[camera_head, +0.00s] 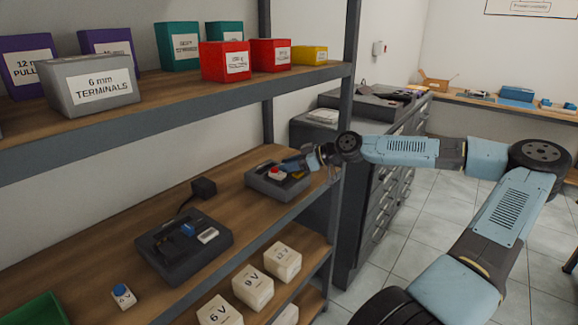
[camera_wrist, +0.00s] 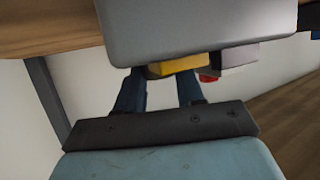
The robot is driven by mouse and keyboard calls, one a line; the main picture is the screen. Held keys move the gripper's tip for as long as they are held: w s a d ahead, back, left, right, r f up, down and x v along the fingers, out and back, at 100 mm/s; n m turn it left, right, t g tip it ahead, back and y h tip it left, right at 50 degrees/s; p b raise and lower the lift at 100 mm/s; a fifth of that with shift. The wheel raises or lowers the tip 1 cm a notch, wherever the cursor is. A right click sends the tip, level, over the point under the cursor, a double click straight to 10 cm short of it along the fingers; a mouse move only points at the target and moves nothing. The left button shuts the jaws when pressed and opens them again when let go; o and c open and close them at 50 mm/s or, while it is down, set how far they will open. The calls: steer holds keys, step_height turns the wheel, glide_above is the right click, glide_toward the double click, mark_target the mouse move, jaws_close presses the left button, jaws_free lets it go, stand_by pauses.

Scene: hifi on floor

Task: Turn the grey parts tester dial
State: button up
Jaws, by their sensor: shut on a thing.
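The grey parts tester (camera_head: 268,187) sits on the middle wooden shelf near its right end. A red button (camera_head: 275,173) is on its top, and a bit of yellow (camera_head: 298,175) shows beside my gripper. My gripper (camera_head: 292,164) reaches in from the right, at the tester's top. In the wrist view the tester's grey body (camera_wrist: 200,30) fills the upper middle. My two blue fingers (camera_wrist: 160,80) are on either side of a yellow part (camera_wrist: 178,65), apparently the dial, and shut on it. The tester hides the fingertips and most of the dial.
A dark device (camera_head: 184,247) with a black adapter (camera_head: 204,187) stands left on the same shelf. The upper shelf (camera_head: 180,105) with several bins hangs above, and a grey post (camera_head: 343,130) is close to my arm. White boxes (camera_head: 282,261) are below.

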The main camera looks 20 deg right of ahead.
steer(key=shift+s+m+t+h, duration=0.1)
steer(key=shift+m+t+h, duration=0.8)
steer(key=shift+m+t, duration=0.45)
steer(key=o, duration=0.8)
steer(key=shift+c, duration=0.2)
